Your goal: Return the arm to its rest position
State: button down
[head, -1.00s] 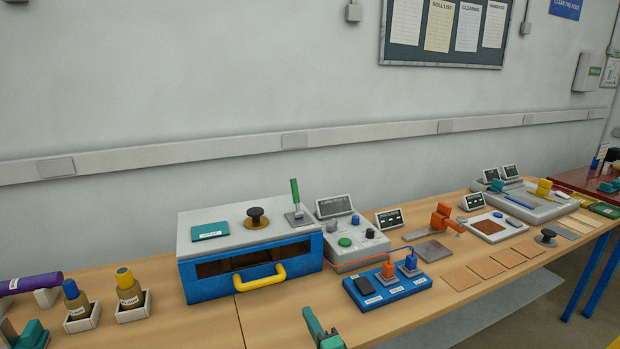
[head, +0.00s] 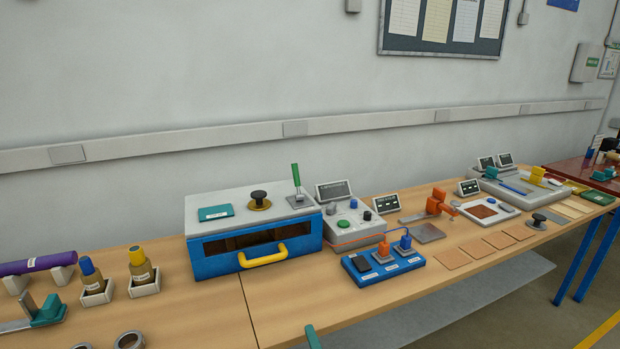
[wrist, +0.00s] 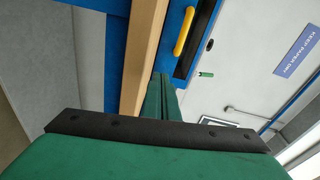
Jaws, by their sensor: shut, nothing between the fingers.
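My gripper (wrist: 163,98) shows in the wrist view as two green fingers lying close together, shut and empty. In the head view only a small green tip (head: 312,338) of it shows at the bottom edge, in front of the bench; the rest of my arm is out of that picture. The wrist view is turned on its side, with the wooden bench edge (wrist: 142,62) and the yellow handle (wrist: 184,31) of the blue oven box beyond the fingers.
The blue oven box (head: 225,262) stands on the bench (head: 290,300) behind my gripper. A blue block (head: 352,268) with plugs is to its right. Two rings lie at the front left.

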jog(key=s+f+n+h, duration=0.15)
jog(key=s+f, duration=0.25)
jog(key=s, duration=0.4)
jog(key=s+f+n+g+h, duration=0.15)
jog(key=s+f, duration=0.25)
jog(key=s, duration=0.4)
jog(key=s+f+n+h, duration=0.15)
jog(key=s+f, duration=0.25)
jog(key=s, duration=0.4)
jog(key=s+r+n, duration=0.4)
jog(key=s, duration=0.7)
jog(key=s+r+n, duration=0.4)
jog(key=s+n, duration=0.1)
jog(key=s, duration=0.6)
jog(key=shift+s+a, duration=0.25)
jog(key=shift+s, duration=0.1)
